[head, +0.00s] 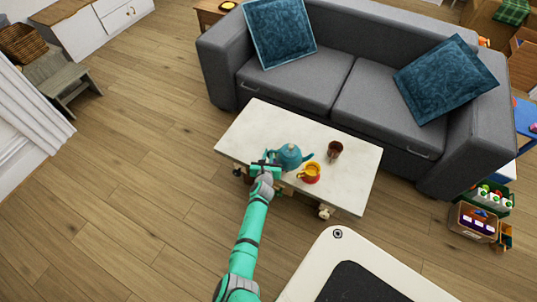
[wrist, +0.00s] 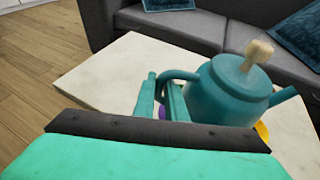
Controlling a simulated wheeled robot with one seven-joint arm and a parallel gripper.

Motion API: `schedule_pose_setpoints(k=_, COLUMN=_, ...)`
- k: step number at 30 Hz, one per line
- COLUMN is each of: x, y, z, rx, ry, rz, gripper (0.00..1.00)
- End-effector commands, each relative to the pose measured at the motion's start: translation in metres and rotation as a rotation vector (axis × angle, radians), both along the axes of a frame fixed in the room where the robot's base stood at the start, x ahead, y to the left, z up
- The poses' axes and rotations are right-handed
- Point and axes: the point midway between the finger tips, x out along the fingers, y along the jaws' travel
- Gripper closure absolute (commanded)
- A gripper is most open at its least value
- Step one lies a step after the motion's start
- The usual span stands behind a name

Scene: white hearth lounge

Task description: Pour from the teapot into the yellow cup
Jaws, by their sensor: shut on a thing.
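A teal teapot (head: 288,156) with a light knob on its lid stands on the white coffee table (head: 250,128). In the wrist view the teapot (wrist: 230,90) looks about upright, its spout pointing right and its handle toward my gripper. My gripper (head: 272,165) is at the handle, and its fingers (wrist: 165,95) are shut on it. The yellow cup (head: 311,170) sits on a red saucer (head: 311,180) just right of the teapot, near the spout. I cannot tell whether the teapot touches the table.
A brown cup (head: 335,150) stands on the table behind and right of the yellow cup. A small purple thing (wrist: 161,113) shows behind my fingers. A grey sofa (head: 300,88) stands behind the table. The table's left end is clear.

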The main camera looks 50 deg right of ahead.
Motion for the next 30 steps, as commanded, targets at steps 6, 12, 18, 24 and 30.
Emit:
schedule_pose_setpoints(k=6, x=0.001, y=0.000, z=0.005, rx=0.005, ry=-0.022, rz=-0.001, gripper=1.00)
schedule_pose_setpoints(k=12, x=0.001, y=0.001, z=0.010, rx=0.026, ry=-0.053, rz=0.002, gripper=1.00)
schedule_pose_setpoints(k=18, x=0.003, y=0.002, z=0.015, rx=0.045, ry=-0.088, rz=0.003, gripper=1.00)
schedule_pose_setpoints(k=24, x=0.004, y=0.004, z=0.020, rx=0.065, ry=-0.121, rz=0.006, gripper=1.00)
schedule_pose_setpoints(k=30, x=0.007, y=0.006, z=0.025, rx=0.087, ry=-0.156, rz=0.010, gripper=1.00)
